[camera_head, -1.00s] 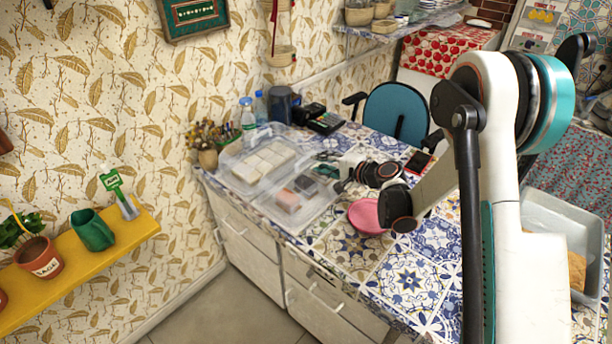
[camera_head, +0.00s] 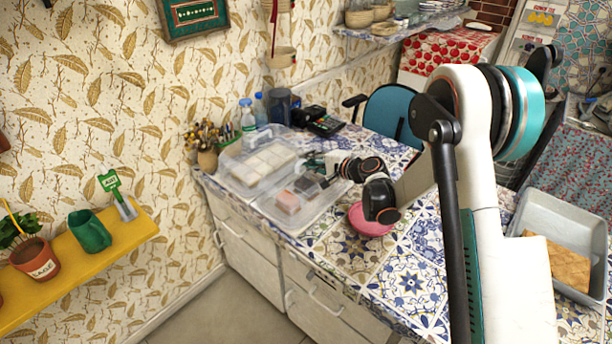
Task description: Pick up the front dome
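The front dome (camera_head: 318,203) is a clear cover on the tiled counter, over small pink and dark pieces. A second clear dome (camera_head: 237,165) stands behind it to the left, over white blocks. My gripper (camera_head: 318,176) is small and dark at the end of my arm, over the back right part of the front dome in the picture. I cannot tell whether it touches the dome. Its fingers are too small and blurred against the dome to show whether they are open or shut.
A pink bowl (camera_head: 368,219) sits on the counter just below my wrist. A bottle (camera_head: 248,118), a brush pot (camera_head: 207,157) and a black device (camera_head: 325,125) stand behind the domes. A grey tray (camera_head: 545,205) lies at the right. The counter front is clear.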

